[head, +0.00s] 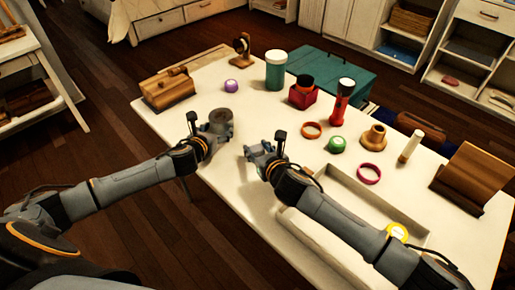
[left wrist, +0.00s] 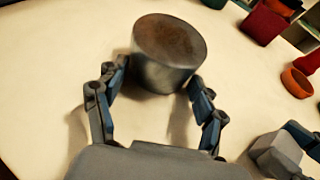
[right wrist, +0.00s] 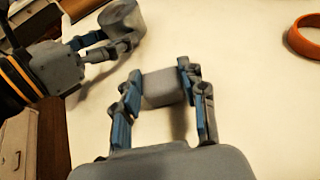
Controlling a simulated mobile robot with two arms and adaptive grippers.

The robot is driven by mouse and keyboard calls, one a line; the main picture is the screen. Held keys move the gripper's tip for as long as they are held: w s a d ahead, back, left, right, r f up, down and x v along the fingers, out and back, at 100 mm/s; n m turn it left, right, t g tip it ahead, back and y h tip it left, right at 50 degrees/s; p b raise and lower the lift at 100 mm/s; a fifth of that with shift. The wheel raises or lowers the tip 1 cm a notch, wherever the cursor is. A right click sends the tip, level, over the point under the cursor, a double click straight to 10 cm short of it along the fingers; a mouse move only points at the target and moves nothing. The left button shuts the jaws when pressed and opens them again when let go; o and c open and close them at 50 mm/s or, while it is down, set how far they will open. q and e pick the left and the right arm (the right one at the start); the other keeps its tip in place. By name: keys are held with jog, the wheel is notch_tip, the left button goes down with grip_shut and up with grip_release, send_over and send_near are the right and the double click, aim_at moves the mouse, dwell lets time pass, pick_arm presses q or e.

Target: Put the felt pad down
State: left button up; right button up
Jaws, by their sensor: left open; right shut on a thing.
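The felt pad (right wrist: 162,88) looks like a small grey block. My right gripper (right wrist: 160,80) is shut on it, near the table's left front edge; I cannot tell whether its underside touches the table. The pad also shows at the lower right of the left wrist view (left wrist: 276,156). In the head view my right gripper (head: 263,150) hides most of it. My left gripper (left wrist: 158,76) is open, with its fingers on either side of a grey round tin (left wrist: 168,55) with a brownish top. The tin stands upright on the white table (head: 215,92).
A shallow open tray (head: 415,236) lies on the table under my right forearm. An orange ring (head: 311,130), a green roll (head: 337,144), a magenta ring (head: 369,174) and a red flashlight (head: 342,100) stand further right. Bare table lies around the pad.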

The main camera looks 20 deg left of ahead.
jog(key=shift+f, duration=0.1)
jog(key=o, duration=0.9)
jog(key=shift+f, duration=0.1)
jog(key=shift+r, duration=0.25)
jog(key=v, duration=1.2)
jog(key=shift+f, duration=0.15)
